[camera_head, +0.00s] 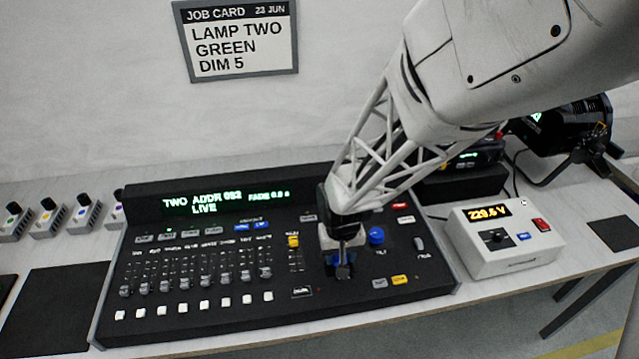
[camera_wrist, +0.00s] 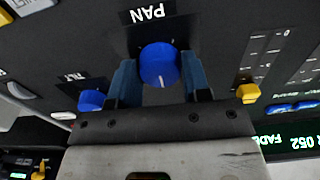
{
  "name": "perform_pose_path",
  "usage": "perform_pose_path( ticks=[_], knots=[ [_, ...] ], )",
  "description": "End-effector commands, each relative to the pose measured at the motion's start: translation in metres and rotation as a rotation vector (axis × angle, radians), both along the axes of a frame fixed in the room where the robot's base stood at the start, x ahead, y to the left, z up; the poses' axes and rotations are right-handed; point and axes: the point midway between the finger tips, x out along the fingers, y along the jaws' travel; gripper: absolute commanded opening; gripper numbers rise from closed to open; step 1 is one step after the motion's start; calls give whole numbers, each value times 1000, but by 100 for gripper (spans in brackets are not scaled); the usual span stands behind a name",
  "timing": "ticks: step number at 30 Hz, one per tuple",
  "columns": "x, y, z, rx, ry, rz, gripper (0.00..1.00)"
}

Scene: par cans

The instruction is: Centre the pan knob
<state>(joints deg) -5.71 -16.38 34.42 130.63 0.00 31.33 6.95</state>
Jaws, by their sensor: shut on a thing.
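The pan knob is a round blue knob (camera_wrist: 160,65) with a white pointer line, beside the upside-down PAN label (camera_wrist: 147,12) in the wrist view. The line runs from about the knob's middle toward its lower edge, on the gripper side. My gripper (camera_wrist: 160,80) has one finger on each side of the knob and is shut on it. In the head view my gripper (camera_head: 342,268) is down on the right part of the black lighting console (camera_head: 110,300) and hides most of the knob. The console display (camera_head: 225,197) reads TWO, ADDR 052, LIVE, FADE 0.0 s.
The blue tilt knob (camera_head: 376,235) stands close to the right of my gripper. A yellow-capped fader (camera_head: 293,241) is close on the left. A white supply box (camera_head: 505,240) reading about 229.5 V stands right of the console. A job card (camera_head: 240,40) hangs on the wall.

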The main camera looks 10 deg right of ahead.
Motion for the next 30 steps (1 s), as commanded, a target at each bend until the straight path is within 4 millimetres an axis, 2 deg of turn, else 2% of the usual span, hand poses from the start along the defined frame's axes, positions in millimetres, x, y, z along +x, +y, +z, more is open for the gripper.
perform_pose_path(
  ticks=[14, 15, 19, 20, 30],
  knots=[
    [0, 0, 0, 0, 1, 22, 20],
    [0, 0, 0, 0, 1, 22, 47],
    [0, 0, 0, 0, 1, 22, 67],
    [0, 0, 0, 0, 1, 22, 69],
    [0, 0, 2, 0, 0, 22, 69]
  ],
)
